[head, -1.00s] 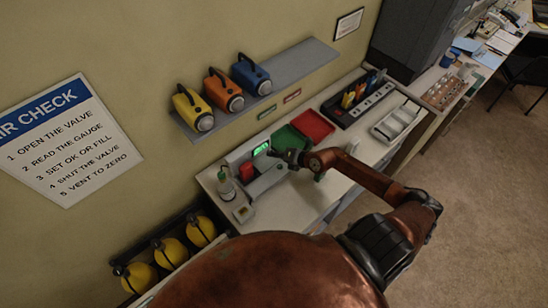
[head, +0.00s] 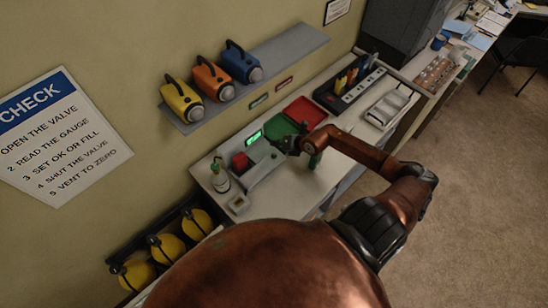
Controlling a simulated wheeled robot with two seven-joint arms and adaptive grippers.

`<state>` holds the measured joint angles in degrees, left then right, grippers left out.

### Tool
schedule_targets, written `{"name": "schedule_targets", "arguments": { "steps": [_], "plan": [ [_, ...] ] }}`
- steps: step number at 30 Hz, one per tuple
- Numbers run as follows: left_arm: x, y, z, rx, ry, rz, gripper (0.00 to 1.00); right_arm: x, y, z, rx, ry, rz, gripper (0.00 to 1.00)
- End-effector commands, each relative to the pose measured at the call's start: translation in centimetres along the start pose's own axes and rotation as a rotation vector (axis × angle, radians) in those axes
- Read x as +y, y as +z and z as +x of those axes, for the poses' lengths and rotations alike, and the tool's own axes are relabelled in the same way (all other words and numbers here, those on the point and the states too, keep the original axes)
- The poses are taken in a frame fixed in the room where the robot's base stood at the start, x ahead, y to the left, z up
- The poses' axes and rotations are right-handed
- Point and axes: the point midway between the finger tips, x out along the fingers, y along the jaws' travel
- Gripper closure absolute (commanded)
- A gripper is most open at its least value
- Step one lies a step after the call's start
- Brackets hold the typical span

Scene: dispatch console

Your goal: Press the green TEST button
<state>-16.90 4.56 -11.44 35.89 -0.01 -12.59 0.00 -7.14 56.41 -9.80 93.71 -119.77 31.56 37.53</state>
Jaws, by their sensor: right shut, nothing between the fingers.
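A grey tester unit (head: 264,163) stands on the white counter against the wall, with a lit green display (head: 254,137) at its back and a red block (head: 240,162) at its left end. I cannot make out a green TEST button; the lit display is the only clear green on the unit, and my gripper hides part of its right end. My right gripper (head: 284,146) is shut and empty, at the right end of the unit. I cannot tell whether it touches it. My left gripper is not in view.
Green (head: 280,128) and red (head: 304,112) trays lie behind my right gripper. A small green object (head: 315,160) is below my right wrist. A shelf (head: 291,55) with colored canisters hangs above.

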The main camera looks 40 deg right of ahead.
Motion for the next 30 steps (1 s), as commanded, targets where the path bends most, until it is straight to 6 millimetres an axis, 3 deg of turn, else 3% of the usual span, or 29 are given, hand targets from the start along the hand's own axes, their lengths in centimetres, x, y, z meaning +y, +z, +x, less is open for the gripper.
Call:
{"name": "schedule_targets", "arguments": {
  "steps": [1,9,16,30],
  "plan": [
    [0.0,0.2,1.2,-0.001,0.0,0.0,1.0,-0.6,-0.6,0.9,0.001,-0.001,0.0,1.0],
    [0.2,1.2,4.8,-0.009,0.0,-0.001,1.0,-2.5,-2.5,3.4,0.0,0.0,0.0,1.0],
    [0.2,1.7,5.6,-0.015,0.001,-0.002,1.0,-3.3,-3.3,4.5,-0.001,0.001,0.0,1.0],
    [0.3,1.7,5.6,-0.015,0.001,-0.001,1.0,-3.3,-3.3,4.6,-0.001,0.0,0.0,1.0]
  ]
}}
